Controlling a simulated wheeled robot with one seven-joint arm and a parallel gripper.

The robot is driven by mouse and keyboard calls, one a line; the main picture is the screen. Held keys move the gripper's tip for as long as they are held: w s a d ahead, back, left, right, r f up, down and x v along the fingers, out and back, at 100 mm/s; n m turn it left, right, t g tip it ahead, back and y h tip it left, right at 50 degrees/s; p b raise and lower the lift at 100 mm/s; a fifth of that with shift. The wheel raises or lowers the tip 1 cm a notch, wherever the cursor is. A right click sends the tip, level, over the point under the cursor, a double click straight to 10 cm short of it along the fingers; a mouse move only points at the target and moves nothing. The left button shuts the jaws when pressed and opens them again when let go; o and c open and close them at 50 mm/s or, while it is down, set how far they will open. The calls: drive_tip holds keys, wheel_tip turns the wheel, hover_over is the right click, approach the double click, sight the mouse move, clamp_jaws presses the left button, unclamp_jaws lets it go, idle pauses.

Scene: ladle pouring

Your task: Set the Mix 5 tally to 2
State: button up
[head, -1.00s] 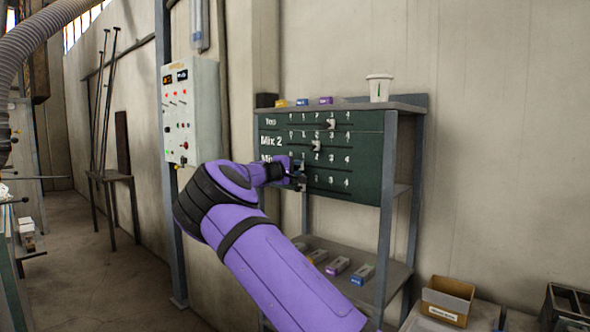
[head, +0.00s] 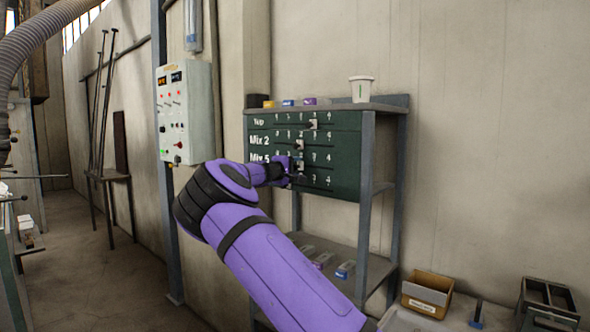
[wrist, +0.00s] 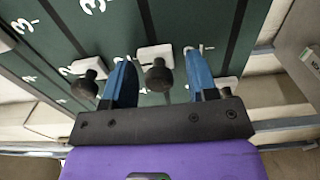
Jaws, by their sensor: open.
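The green tally board (head: 345,150) has rows of numerals; labels Top, Mix 2 and Mix 5 (head: 259,157) are readable, and the bottom row's label is behind my arm. The Mix 5 slider (head: 299,164) appears under the 2, partly hidden by my gripper (head: 294,174). The Top slider (head: 311,124) is near 3 and the Mix 2 slider (head: 299,146) near 2. In the wrist view, my gripper (wrist: 160,60) is open, its blue fingers on either side of a dark knob (wrist: 158,78), with visible gaps. Another knob (wrist: 88,84) lies outside the left finger.
A white cup (head: 361,90) and small coloured boxes stand on the rack's top. More small boxes lie on its lower shelf (head: 365,268). A control panel (head: 186,112) is at left. A cardboard box (head: 428,292) sits at lower right.

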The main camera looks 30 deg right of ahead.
drive_tip(key=shift+a, duration=0.1)
drive_tip(key=v, duration=1)
drive_tip(key=shift+a, duration=0.25)
drive_tip(key=shift+s, duration=0.1)
